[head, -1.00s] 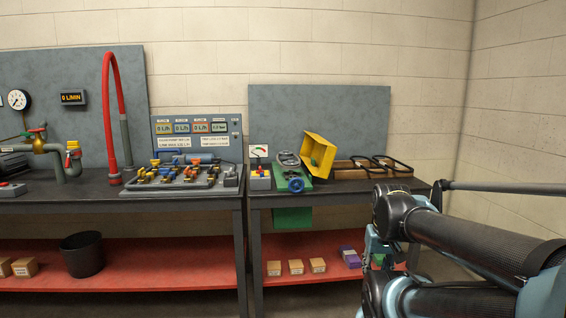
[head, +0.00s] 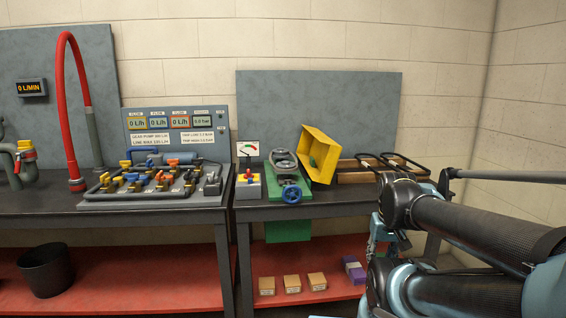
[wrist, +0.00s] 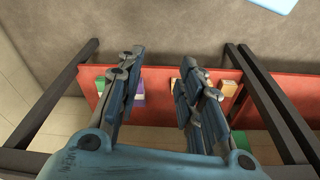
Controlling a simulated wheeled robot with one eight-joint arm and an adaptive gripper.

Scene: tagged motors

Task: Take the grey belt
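A grey oval loop (head: 284,160) lies on a green board on the right bench in the head view, behind a blue handwheel (head: 291,193). It may be the grey belt, but I cannot tell for sure. Two dark loops (head: 402,163) rest on a wooden tray (head: 356,176) to its right. My gripper (wrist: 162,58) is open and empty in the wrist view, its two fingers apart over the red lower shelf. In the head view my arm hides most of the gripper, which is low at the right, in front of the bench.
A yellow bin (head: 320,153) stands tilted beside the green board (head: 288,232). A button box (head: 248,187) is to its left. The left bench holds a pipe rig (head: 150,183) and a red hose (head: 61,95). Small boxes (head: 291,284) and a black bucket (head: 46,270) are on the lower shelf.

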